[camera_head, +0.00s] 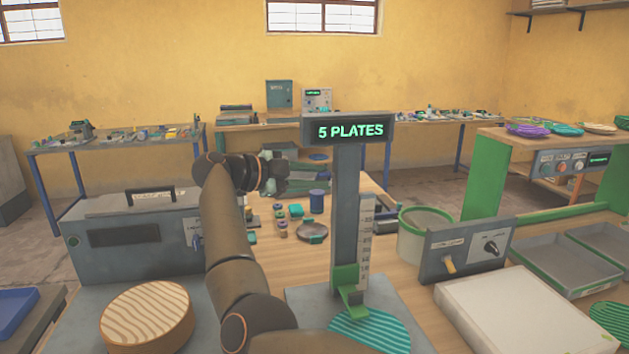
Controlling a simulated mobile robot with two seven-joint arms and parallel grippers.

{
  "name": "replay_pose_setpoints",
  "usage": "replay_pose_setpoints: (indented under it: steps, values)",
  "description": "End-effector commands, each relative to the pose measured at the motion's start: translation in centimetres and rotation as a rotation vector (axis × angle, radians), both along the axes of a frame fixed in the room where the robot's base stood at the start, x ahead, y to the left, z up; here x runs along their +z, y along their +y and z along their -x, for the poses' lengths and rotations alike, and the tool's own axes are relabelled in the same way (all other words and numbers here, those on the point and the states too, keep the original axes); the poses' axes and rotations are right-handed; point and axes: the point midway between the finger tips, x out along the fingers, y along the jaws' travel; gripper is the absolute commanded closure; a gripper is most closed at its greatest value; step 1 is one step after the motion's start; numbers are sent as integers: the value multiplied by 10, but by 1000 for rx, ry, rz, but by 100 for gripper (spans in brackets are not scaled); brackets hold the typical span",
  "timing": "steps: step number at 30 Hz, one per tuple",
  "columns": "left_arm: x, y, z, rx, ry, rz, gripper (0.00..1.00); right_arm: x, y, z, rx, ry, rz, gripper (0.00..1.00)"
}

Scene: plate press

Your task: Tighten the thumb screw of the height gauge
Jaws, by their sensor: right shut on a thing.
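The height gauge (346,200) stands upright near the middle, with a dark post, a pale scale and a sign on top reading "5 PLATES". Its green slide (345,278) sits low on the post, with its pointer just above a ribbed teal plate (372,330). I cannot make out the thumb screw. My right arm rises from the bottom and bends toward the post. My right gripper (300,182) is left of the post, well above the slide. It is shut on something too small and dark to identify. My left gripper is not in view.
A grey machine (132,235) stands at the left, with a round ribbed wooden block (147,314) in front. A switch box (466,250), a green-rimmed tub (424,236), a white slab (530,315) and grey trays (541,263) fill the right. Small parts (297,211) lie behind my arm.

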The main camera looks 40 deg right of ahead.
Motion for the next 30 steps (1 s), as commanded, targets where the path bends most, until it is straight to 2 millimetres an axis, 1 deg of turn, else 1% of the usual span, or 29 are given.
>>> replay_pose_setpoints:
  steps: [1,11,16,19,24,30]
  values:
    - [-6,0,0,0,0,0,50,-5,1,0,0,-37,20,100]
    - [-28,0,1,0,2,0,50,-6,0,1,-1,-303,168,100]
    - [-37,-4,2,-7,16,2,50,-7,1,1,1,-420,233,100]
    - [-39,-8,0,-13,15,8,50,-7,0,1,0,-476,264,100]
    - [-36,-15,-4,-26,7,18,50,-6,0,1,-1,-550,304,100]
    - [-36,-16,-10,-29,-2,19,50,-5,0,1,0,-595,330,100]
